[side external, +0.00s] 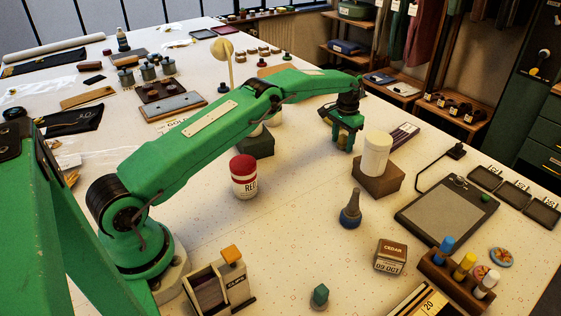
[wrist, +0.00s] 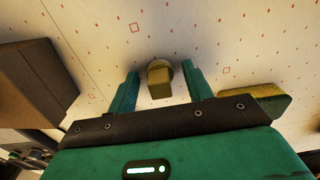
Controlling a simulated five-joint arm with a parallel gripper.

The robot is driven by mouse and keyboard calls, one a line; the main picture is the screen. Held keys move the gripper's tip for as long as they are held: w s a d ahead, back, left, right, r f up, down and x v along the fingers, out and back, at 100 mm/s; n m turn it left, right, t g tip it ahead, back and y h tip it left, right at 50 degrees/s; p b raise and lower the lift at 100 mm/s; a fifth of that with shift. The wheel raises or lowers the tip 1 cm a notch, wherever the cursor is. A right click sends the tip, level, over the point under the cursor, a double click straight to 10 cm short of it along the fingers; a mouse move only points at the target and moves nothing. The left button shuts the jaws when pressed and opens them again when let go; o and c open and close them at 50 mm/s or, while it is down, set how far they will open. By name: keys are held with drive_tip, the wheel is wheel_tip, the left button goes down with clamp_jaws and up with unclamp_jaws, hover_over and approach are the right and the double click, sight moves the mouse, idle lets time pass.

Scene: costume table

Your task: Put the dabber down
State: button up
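My gripper (side external: 343,146) points down close to the table, left of a brown box, in the side view. In the wrist view my gripper (wrist: 161,88) is open, with its two green fingers apart. A small piece with a squarish yellow-tan end (wrist: 160,82) and a rounder pale part behind it shows between the fingers. It looks like the dabber, though I cannot be sure. A gap shows on each side of it, so neither finger touches it. In the side view it is hidden by my gripper.
The brown box (side external: 378,181) with a white cylinder (side external: 376,153) on it stands close to my gripper. A yellowish block (wrist: 252,107) lies by the other finger. A blue-grey bottle (side external: 350,213) and a red-topped jar (side external: 244,178) stand nearer. Bare table lies between them.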

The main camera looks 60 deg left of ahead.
drive_tip(key=shift+r, duration=0.15)
wheel_tip(320, 180, up, 12)
idle(0.9)
drive_tip(key=shift+r, duration=0.15)
idle(0.5)
wheel_tip(320, 180, up, 14)
drive_tip(key=t, duration=0.2)
hover_over(343, 135)
drive_tip(key=s+d, duration=0.4)
drive_tip(key=s, duration=0.2)
drive_tip(key=s+d+r+t, duration=0.1)
drive_tip(key=s+d+r, duration=0.2)
drive_tip(key=s+r, duration=0.55)
drive_tip(key=s+d+f+t, duration=0.1)
drive_tip(key=s+f, duration=0.2)
drive_tip(key=s, duration=0.6)
drive_tip(key=s+d+f, duration=0.1)
drive_tip(key=s+f, duration=0.3)
drive_tip(key=s, duration=0.6)
drive_tip(key=s+d+f+t, duration=0.1)
drive_tip(key=s+f, duration=0.2)
drive_tip(key=s, duration=0.7)
drive_tip(key=shift+d+f+t, duration=0.3)
drive_tip(key=shift+d+f, duration=0.05)
